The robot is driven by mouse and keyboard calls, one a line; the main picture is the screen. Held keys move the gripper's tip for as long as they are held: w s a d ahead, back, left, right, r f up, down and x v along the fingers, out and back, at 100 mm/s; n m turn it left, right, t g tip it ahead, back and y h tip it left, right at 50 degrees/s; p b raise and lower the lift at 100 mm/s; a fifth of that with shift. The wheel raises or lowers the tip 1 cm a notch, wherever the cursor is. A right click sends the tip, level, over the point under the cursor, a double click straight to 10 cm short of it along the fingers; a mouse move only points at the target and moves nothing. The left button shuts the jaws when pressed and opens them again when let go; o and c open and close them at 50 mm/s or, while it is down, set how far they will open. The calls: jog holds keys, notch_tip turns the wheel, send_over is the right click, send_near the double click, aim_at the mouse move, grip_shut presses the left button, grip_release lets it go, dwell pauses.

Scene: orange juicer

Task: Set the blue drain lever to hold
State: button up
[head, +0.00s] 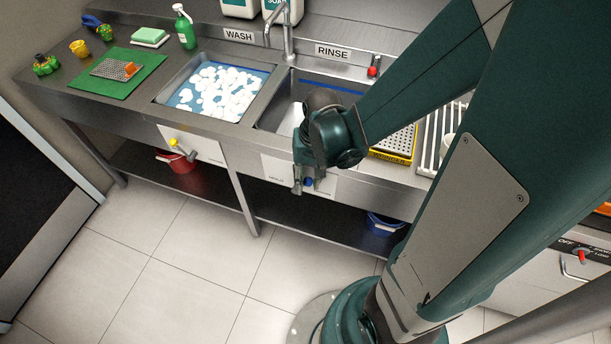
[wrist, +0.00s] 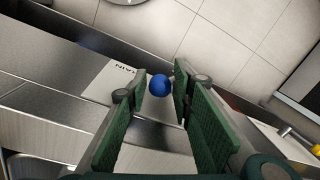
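The blue drain lever shows as a round blue knob (head: 308,182) at the front of the sink counter, below the rinse basin. In the wrist view the blue knob (wrist: 159,85) appears between my fingertips, with a gap visible on each side. My gripper (wrist: 158,92) is open, its green-padded fingers on either side of the knob's line of sight. In the head view my gripper (head: 302,184) points down in front of the lever's white label plate (head: 326,187) and covers part of it. The lever's shaft and exact setting are hidden; I cannot tell whether a finger touches the knob.
A yellow lever (head: 182,149) is on the wash side's front panel. The rinse basin (head: 277,116) lies behind my gripper, with a red-knobbed tap (head: 374,66) at its back. A red bucket (head: 176,162) and a blue bucket (head: 384,225) stand on the lower shelf.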

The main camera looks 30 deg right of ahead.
aim_at(295, 188)
dwell(0.3)
grip_shut()
jog(key=shift+w+a, duration=0.1)
jog(key=shift+w+a+r+g+h+b, duration=0.2)
jog(key=shift+w+a+g+h, duration=0.15)
jog(key=shift+g+h, duration=0.2)
jog(key=shift+w+a+r+g+h+b, duration=0.15)
jog(key=shift+w+a+g+h, duration=0.15)
jog(key=shift+g+h, duration=0.2)
jog(key=shift+w+a+r+g+h+b, duration=0.15)
jog(key=shift+w+a+g+h+b, duration=0.65)
jog(key=shift+g+h, duration=0.3)
